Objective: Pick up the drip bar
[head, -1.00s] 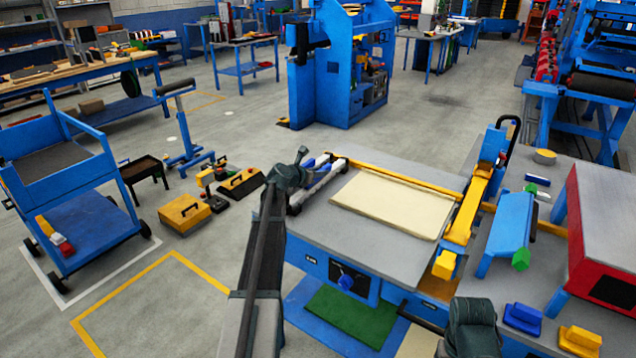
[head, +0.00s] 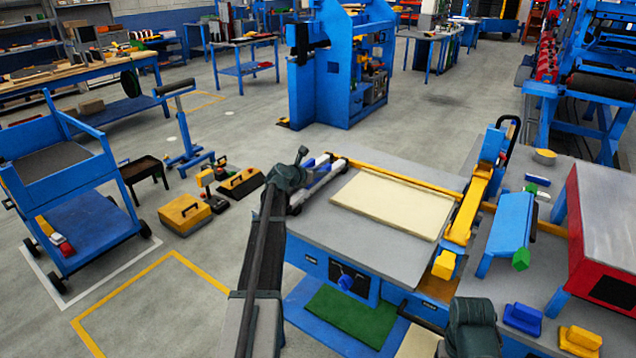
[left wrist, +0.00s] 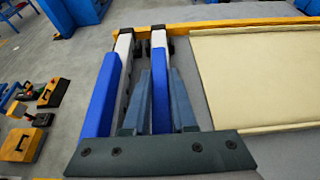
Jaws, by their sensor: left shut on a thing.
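Two long bars, each part white and part blue, lie side by side at the left edge of the table in the left wrist view. I cannot tell by name which is the drip bar; the right bar (left wrist: 160,84) is between my left fingers and the left bar (left wrist: 103,92) is beside them. My left gripper (left wrist: 159,78) is shut on the right bar. In the head view my left gripper (head: 302,156) is at the table's left corner, partly hiding the bars. My right gripper's fingers are not visible; only a dark part of my right arm shows at the bottom.
The grey table (head: 400,255) carries a cream panel (head: 393,204) right of the bars, with a yellow rail along its far side. A blue and yellow arm-like fixture (head: 474,205) stands at the right. Toolboxes (head: 184,213) lie on the floor at left.

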